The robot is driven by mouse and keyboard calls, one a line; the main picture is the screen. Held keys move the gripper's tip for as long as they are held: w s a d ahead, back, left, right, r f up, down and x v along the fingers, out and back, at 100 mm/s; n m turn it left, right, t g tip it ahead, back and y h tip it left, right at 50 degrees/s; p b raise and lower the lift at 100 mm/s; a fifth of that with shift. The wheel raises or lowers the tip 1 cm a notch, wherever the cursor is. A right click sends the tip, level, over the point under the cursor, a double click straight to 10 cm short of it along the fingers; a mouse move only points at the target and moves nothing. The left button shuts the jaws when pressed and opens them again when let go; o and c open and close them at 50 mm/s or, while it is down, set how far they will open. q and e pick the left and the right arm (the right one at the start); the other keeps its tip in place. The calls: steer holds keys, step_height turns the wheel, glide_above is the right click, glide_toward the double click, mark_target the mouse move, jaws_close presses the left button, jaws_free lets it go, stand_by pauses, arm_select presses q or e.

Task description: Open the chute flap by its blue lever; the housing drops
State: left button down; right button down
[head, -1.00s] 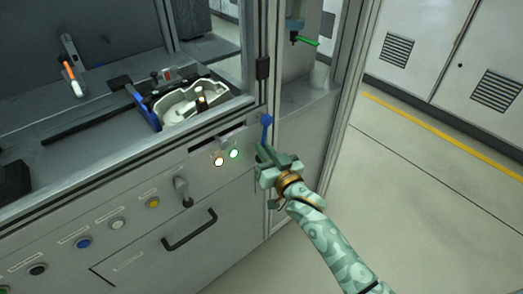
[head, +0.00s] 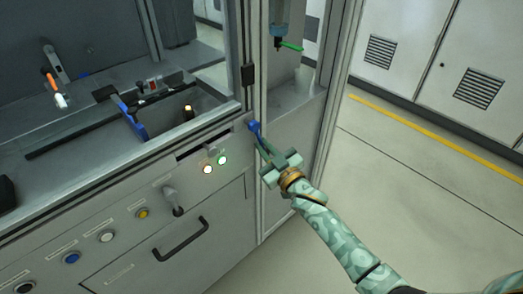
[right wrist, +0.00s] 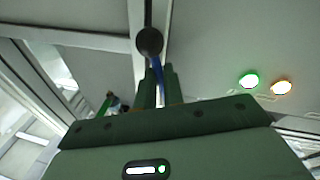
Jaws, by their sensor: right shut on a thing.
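The blue lever (head: 254,128) sticks out at the right end of the machine's front panel, near the corner post. My right gripper (head: 264,150) is shut on the lever. In the right wrist view its fingers (right wrist: 158,88) close around the blue shaft (right wrist: 158,72), below a dark round end (right wrist: 149,40). The pale housing is not visible now. Where it lay, a grey recess (head: 185,108) shows beside a blue clamp piece (head: 133,120). I cannot make out the flap itself. My left gripper is not in view.
The front panel has a lit white-orange lamp (head: 207,169) and a green lamp (head: 222,160), a key-like knob (head: 172,200), several buttons and a black drawer handle (head: 181,239). A frame post (head: 259,200) stands close to my gripper. Open floor (head: 420,200) lies to the right.

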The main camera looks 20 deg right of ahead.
steer(key=shift+w+d+r+n, duration=0.15)
steer(key=shift+d+n, duration=0.3)
steer(key=shift+n, duration=0.35)
steer(key=c, duration=1.5)
jaws_free()
steer(key=shift+d, duration=0.1)
